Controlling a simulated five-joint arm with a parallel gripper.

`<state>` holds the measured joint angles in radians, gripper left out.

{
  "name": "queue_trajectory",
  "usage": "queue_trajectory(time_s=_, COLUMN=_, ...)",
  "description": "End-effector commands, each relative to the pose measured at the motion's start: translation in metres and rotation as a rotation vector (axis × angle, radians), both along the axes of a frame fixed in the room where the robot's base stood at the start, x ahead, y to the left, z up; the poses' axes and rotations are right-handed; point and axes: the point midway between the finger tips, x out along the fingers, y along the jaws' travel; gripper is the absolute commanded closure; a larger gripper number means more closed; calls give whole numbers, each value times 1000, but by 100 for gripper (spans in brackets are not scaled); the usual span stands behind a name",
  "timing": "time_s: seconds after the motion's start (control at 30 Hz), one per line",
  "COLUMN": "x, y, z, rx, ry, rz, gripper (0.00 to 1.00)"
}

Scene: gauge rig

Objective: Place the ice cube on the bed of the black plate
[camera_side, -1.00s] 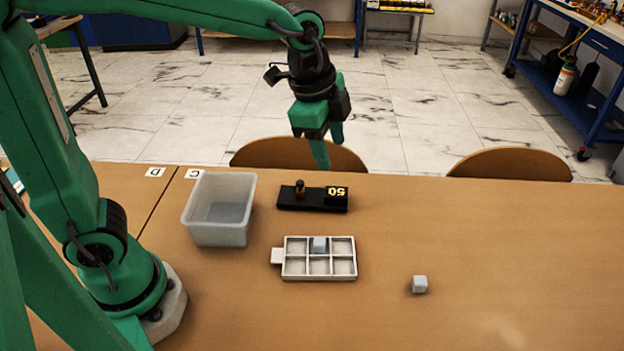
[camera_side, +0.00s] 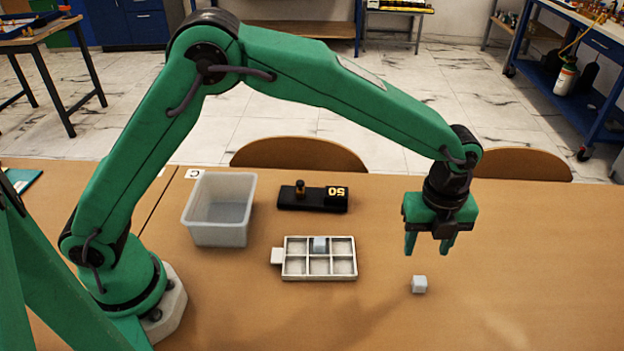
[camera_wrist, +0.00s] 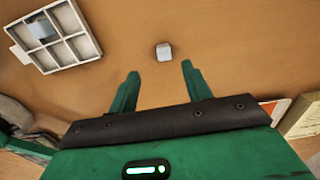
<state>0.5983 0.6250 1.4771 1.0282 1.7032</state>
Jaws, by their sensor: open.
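A small pale ice cube (camera_side: 419,284) lies alone on the table, right of the tray. It also shows in the wrist view (camera_wrist: 163,52), beyond and between my fingertips. My gripper (camera_side: 427,248) is open and empty, above the table and a little above the loose cube, not touching it. In the wrist view its two fingers (camera_wrist: 160,72) stand apart. The black plate (camera_side: 312,204) lies behind the tray, with a brass-coloured knob at its left and a yellow "50" marking at its right. Another pale cube (camera_side: 320,244) sits in the tray's back middle compartment.
A white six-compartment tray (camera_side: 345,279) with a tab on its left lies mid-table; it shows in the wrist view (camera_wrist: 73,58) too. A translucent open bin (camera_side: 218,237) stands left of the plate. The table's right side is clear. Chairs stand behind the table.

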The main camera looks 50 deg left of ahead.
Motion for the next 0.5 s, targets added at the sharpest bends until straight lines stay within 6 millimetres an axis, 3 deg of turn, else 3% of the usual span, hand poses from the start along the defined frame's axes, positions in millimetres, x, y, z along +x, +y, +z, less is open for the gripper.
queue_trajectory(time_s=0.13, x=0, y=-8, z=-9, rx=6, ry=8, rz=-51, gripper=51)
queue_trajectory(time_s=0.5, x=-1, y=-9, z=-23, rx=8, ry=11, rz=-55, gripper=51)
